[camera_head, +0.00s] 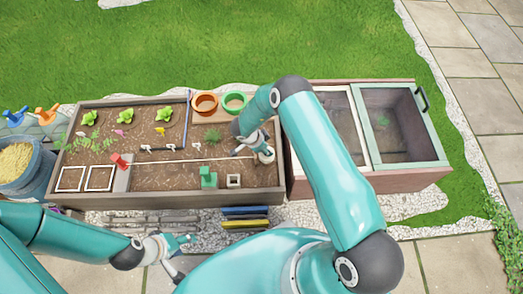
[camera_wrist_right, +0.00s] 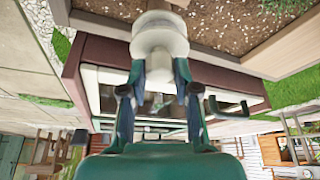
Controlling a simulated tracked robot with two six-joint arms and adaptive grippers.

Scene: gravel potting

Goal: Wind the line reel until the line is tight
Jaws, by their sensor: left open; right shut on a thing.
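The line reel shows as a pale, round, spool-like body (camera_head: 266,155) near the right end of the soil bed, partly hidden by my right gripper (camera_head: 257,146). In the right wrist view, the two fingers of my right gripper (camera_wrist_right: 161,72) are shut on the white reel knob (camera_wrist_right: 160,36), one on each side. A thin pale line (camera_head: 190,160) runs nearly straight across the soil from the reel to the left, towards a red piece (camera_head: 118,159). Whether it is taut, I cannot tell. My left gripper (camera_head: 180,243) is open and empty, in front of the bed.
The wooden bed (camera_head: 200,198) holds seedlings, small markers and a green block (camera_head: 208,177). Orange (camera_head: 205,104) and green (camera_head: 235,102) pots stand at its back. A cold frame (camera_head: 405,125) adjoins on the right. A blue bucket (camera_head: 38,178) stands left.

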